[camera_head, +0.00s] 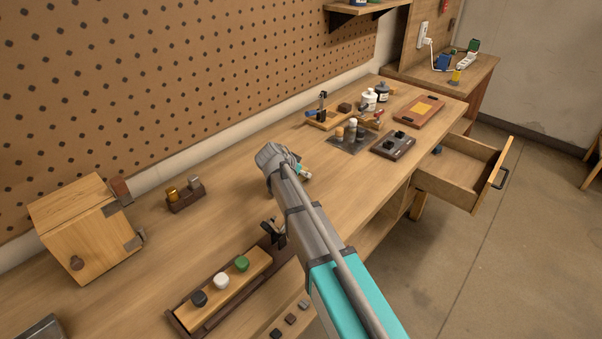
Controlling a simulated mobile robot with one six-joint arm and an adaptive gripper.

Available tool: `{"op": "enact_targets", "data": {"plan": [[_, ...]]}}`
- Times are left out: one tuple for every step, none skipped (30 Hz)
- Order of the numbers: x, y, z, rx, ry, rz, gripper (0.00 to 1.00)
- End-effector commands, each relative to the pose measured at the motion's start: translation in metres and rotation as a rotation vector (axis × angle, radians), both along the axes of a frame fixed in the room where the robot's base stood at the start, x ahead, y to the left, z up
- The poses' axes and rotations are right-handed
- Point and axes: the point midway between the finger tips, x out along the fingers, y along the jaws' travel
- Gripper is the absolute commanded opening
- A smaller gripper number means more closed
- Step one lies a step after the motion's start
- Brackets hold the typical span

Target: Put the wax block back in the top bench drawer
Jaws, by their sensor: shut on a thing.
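My arm reaches up over the bench, and its links cover much of the middle of the picture. Dark finger-like parts of my gripper (273,234) show at the left side of the arm, above the bench near its front edge. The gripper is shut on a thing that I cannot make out. I cannot pick out the wax block for sure in this view. A bench drawer (456,182) stands pulled open at the right, with a dark handle on its front. A small dark bluish thing lies at its back left corner, and the rest of its visible floor is bare.
A wooden box (86,233) stands at the left. A long tray (185,322) with black, white and green knobs lies in front.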

Motion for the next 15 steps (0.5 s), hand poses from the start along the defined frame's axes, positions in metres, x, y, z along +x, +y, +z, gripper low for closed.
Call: {"op": "enact_targets", "data": {"plan": [[0.0, 0.0, 0.002, 0.0, 0.0, 0.0, 0.0], [0.0, 0.0, 0.003, 0.0, 0.0, 0.0, 0.0], [0.0, 0.0, 0.005, 0.0, 0.0, 0.0, 0.0], [0.0, 0.0, 0.006, 0.0, 0.0, 0.0, 0.0], [0.0, 0.0, 0.008, 0.0, 0.0, 0.0, 0.0], [0.0, 0.0, 0.01, 0.0, 0.0, 0.0, 0.0], [0.0, 0.0, 0.012, 0.0, 0.0, 0.0, 0.0], [0.0, 0.0, 0.014, 0.0, 0.0, 0.0, 0.0], [0.0, 0.0, 0.017, 0.0, 0.0, 0.0, 0.0], [0.0, 0.0, 0.019, -0.001, 0.0, 0.001, 0.0], [0.0, 0.0, 0.022, 0.0, 0.0, 0.001, 0.0], [0.0, 0.0, 0.025, 0.0, 0.0, 0.001, 0.0], [0.0, 0.0, 0.028, 0.0, 0.0, 0.001, 0.0], [0.0, 0.0, 0.031, 0.0, 0.0, 0.001, 0.0], [0.0, 0.0, 0.036, 0.0, 0.0, 0.001, 0.0]]}}
